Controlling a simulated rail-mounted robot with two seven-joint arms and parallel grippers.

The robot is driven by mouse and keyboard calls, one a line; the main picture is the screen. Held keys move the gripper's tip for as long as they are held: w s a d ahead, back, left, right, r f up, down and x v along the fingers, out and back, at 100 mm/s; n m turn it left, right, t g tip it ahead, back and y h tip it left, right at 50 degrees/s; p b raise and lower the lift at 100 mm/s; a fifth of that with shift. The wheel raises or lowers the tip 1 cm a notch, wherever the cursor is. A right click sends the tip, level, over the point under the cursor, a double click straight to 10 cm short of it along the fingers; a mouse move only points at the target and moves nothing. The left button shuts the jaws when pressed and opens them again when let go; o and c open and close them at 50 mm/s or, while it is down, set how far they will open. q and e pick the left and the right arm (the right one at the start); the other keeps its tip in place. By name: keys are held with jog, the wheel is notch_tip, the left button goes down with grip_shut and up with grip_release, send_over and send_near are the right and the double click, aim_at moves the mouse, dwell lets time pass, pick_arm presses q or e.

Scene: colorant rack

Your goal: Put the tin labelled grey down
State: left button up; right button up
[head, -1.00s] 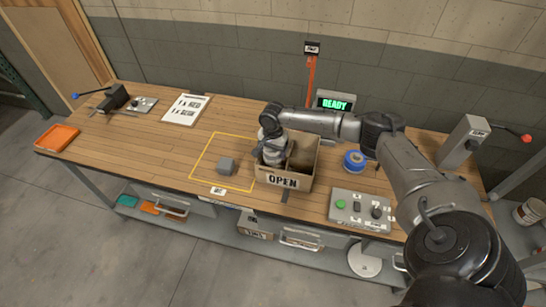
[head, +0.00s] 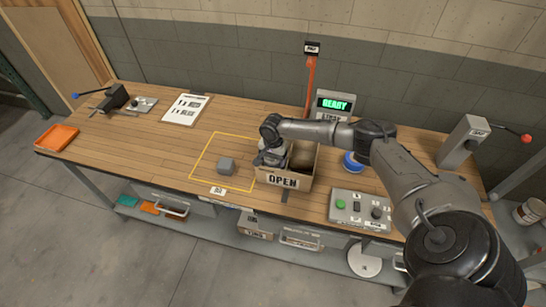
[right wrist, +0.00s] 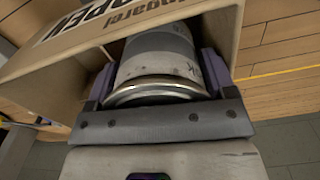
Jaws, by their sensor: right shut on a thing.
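My right gripper (head: 270,154) reaches down into the left part of the open cardboard box (head: 302,180) on the workbench. In the right wrist view the gripper (right wrist: 158,76) is shut on a grey-white tin (right wrist: 155,60) with a shiny metal rim, one finger on each side. The tin is at least partly inside the box, whose wall (right wrist: 60,72) lies close beside it. The tin's label cannot be read, and whether its base touches the box floor is hidden. In the head view the gripper mostly covers the tin. My left gripper is not in view.
A blue roll (head: 352,162) and a button panel (head: 360,207) are to the right. A paper sheet (head: 186,110) and an orange tray (head: 57,138) lie left. The bench's left middle is clear.

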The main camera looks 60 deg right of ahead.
jog(key=shift+f, duration=0.15)
jog(key=o, duration=1.1)
jog(key=shift+c, duration=0.2)
